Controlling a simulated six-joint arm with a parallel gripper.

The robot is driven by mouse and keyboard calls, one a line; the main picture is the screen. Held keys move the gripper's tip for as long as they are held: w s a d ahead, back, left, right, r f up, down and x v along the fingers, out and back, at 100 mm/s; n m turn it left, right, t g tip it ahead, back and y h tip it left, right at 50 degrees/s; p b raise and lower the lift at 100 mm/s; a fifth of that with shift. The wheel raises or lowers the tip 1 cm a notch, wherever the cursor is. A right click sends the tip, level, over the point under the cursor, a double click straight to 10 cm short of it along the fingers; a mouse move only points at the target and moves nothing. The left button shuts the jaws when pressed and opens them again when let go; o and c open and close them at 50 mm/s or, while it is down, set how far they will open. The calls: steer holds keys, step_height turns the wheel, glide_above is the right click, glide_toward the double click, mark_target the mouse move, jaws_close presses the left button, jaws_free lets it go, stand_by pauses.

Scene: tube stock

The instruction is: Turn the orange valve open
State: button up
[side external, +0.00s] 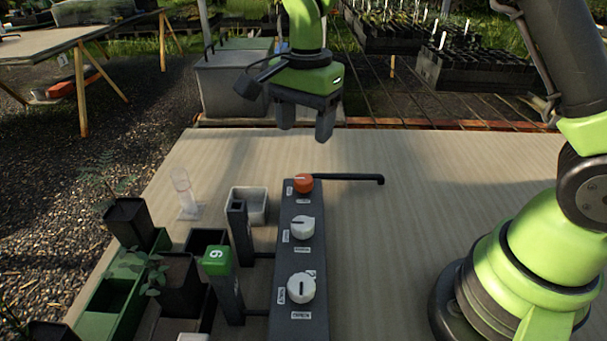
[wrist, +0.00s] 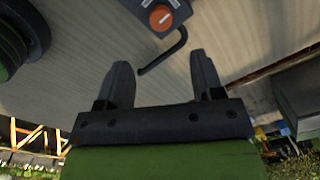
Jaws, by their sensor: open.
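The orange valve (side external: 303,183) is a round knob at the far end of a dark manifold block (side external: 302,258). A dark bent pipe (side external: 350,178) runs from beside it to the right. The orange valve also shows at the top of the wrist view (wrist: 160,17), with a pale mark across its face. My gripper (side external: 305,135) hangs above and beyond the valve, apart from it, with its fingers pointing down. In the wrist view my gripper (wrist: 160,75) has its two fingers spread with nothing between them.
Two white knobs (side external: 301,228) (side external: 301,287) sit nearer on the same block. Left of it stand a post with a green cap (side external: 217,261), a white tub (side external: 250,204), a clear tube (side external: 183,190) and dark plant pots (side external: 130,222). The table (side external: 440,170) right of the block is mostly clear.

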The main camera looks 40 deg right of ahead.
mark_target(304, 179)
steer(key=shift+w+f, duration=0.15)
steer(key=shift+f, duration=0.7)
step_height(304, 179, down, 9)
steer(key=shift+c, duration=0.2)
steer(key=c, duration=0.9)
